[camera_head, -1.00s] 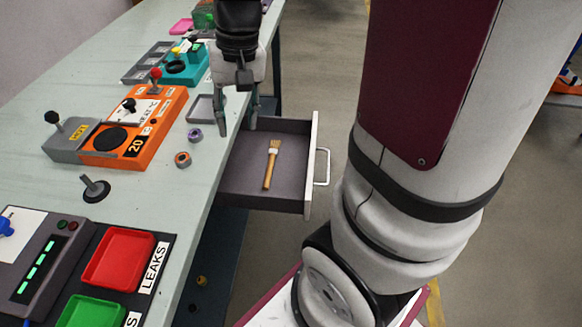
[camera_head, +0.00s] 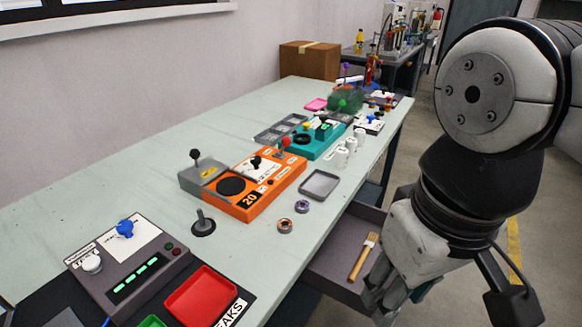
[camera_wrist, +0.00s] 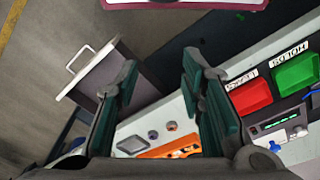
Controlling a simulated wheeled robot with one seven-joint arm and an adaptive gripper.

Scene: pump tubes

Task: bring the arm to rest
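My arm is folded at the right of the head view, with my gripper (camera_head: 392,302) hanging low beside the open drawer, partly cut off by the lower frame edge. In the wrist view my gripper (camera_wrist: 162,65) has its two green-padded fingers apart, with nothing between them. The open drawer (camera_head: 335,270) sticks out from the table's right side, and a wooden-handled brush (camera_head: 362,260) lies in it. My gripper hides part of the drawer in the head view. The drawer also shows at the left in the wrist view (camera_wrist: 98,78).
The pale table (camera_head: 140,165) carries an orange device (camera_head: 262,192), a small grey tray (camera_head: 320,184), two rings (camera_head: 302,207), a teal device (camera_head: 318,146), white bottles (camera_head: 341,158) and a red tray (camera_head: 200,297). Open floor lies right of the table.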

